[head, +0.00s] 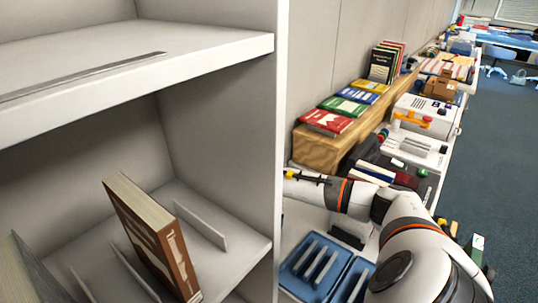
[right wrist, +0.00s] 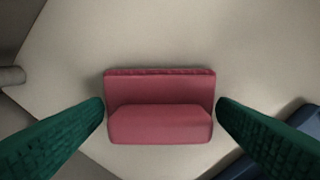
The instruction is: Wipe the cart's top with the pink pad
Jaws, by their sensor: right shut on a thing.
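The pink pad (right wrist: 160,125) is in the middle of the right wrist view, a block with a wider, darker pink part behind its front face. My right gripper (right wrist: 160,108) is shut on it, with one green finger at each side. A pale flat surface (right wrist: 70,50), which looks like the cart's top, lies beneath the pad. I cannot tell whether the pad touches it. In the head view my right arm reaches left behind the shelf's upright panel, which hides the pad and fingertips. My left gripper is not in view.
Blue trays (head: 305,265) with grey slots lie below my right arm. A grey shelf unit (head: 225,55) fills the left, with a brown book (head: 150,235) leaning in it. A wooden ledge with books (head: 325,122) and a cluttered bench run along the wall.

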